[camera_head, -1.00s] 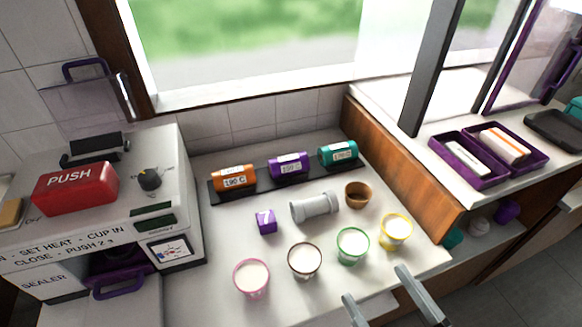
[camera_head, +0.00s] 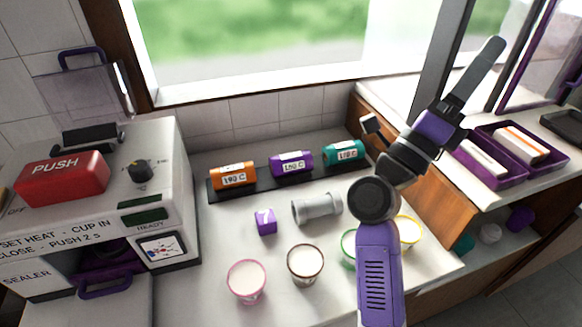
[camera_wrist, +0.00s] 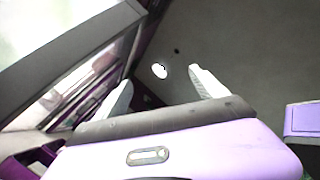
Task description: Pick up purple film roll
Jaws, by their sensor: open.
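The purple film roll (camera_head: 291,163) lies on a black rack between an orange roll and a teal roll, its white label facing me. My gripper (camera_head: 492,55) is in the air at the upper right of the head view, well to the right of the roll, apparently seen edge-on. The wrist view shows my gripper (camera_wrist: 160,83) with its two pale fingers apart and nothing between them. The purple roll cannot be made out in the wrist view.
The orange roll (camera_head: 232,174) and teal roll (camera_head: 343,152) flank the purple one. In front are a small purple box (camera_head: 265,222), a grey cylinder (camera_head: 317,208) and several cups. A sealer machine (camera_head: 165,205) stands left. A wooden partition (camera_head: 430,205) is at right.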

